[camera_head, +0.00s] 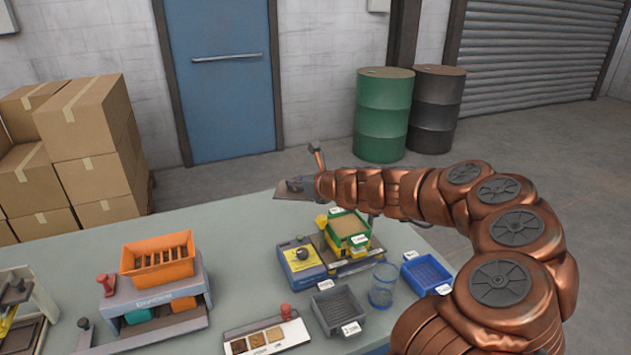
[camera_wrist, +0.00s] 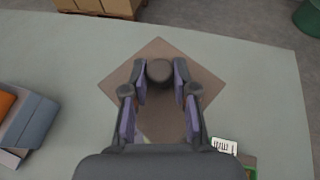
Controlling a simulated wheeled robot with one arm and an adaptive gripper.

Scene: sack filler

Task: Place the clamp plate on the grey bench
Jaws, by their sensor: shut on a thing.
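The clamp plate (camera_wrist: 118,84) is a thin brown square with a dark round knob (camera_wrist: 160,71) on top. My gripper (camera_wrist: 160,78) is shut on this knob, with one finger pad on each side. In the head view the plate (camera_head: 292,189) shows as a small, partly hidden slab under the end of my arm. It appears over the far part of the grey bench (camera_head: 235,225), which also spreads around the plate in the wrist view (camera_wrist: 70,62). I cannot tell whether plate and bench touch.
A blue and yellow machine (camera_head: 301,262) with a green-rimmed tray (camera_head: 349,229) stands just nearer than the plate. An orange bin (camera_head: 158,262) sits on a grey unit at left. A grey tray (camera_head: 338,311), clear cup (camera_head: 383,286) and blue tray (camera_head: 427,273) stand in front.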

